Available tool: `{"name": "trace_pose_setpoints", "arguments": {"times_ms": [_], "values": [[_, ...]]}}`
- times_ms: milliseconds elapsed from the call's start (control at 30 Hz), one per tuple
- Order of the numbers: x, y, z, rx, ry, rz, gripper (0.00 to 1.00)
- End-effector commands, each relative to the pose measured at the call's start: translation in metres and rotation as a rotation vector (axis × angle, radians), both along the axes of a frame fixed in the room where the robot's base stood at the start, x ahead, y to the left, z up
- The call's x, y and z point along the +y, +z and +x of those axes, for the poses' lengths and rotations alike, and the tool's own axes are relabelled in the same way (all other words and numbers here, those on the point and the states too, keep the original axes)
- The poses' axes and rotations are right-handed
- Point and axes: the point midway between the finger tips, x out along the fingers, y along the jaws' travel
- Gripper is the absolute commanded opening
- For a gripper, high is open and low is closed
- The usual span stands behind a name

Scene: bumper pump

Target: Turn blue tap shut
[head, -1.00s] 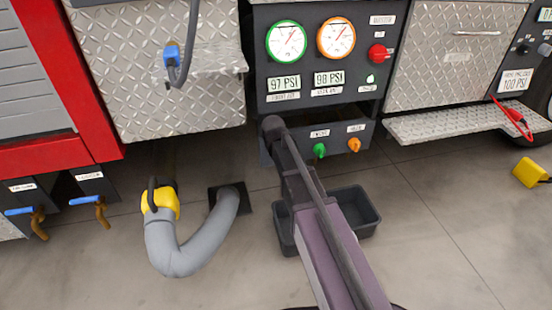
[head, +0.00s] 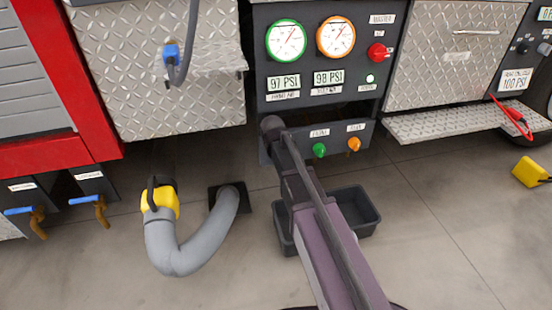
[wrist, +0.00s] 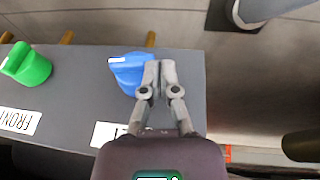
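The blue tap (wrist: 127,73) is a rounded knob with a white mark on its left side. It sits on the dark panel (wrist: 80,85) in the wrist view, near the panel's right end. My gripper (wrist: 159,66) is right beside it; its two fingers are together and overlap the tap's right side in the picture. I cannot tell whether they touch the tap. In the head view the blue tap and my gripper are hidden behind my arm.
A green tap (wrist: 26,65) is left of the blue one; the head view shows an orange tap (head: 354,145) too. A dark bin (head: 357,210) stands on the floor below. A grey hose (head: 190,250) with a yellow fitting (head: 160,198) lies at the left.

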Motion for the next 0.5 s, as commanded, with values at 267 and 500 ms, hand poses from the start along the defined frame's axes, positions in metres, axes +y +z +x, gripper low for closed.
{"name": "trace_pose_setpoints", "arguments": {"times_ms": [267,500], "values": [[0.0008,-0.0031,-0.0002,0.000,-0.001,0.000,0.00],[0.0026,-0.0073,-0.0005,0.000,-0.001,0.000,0.00]]}}
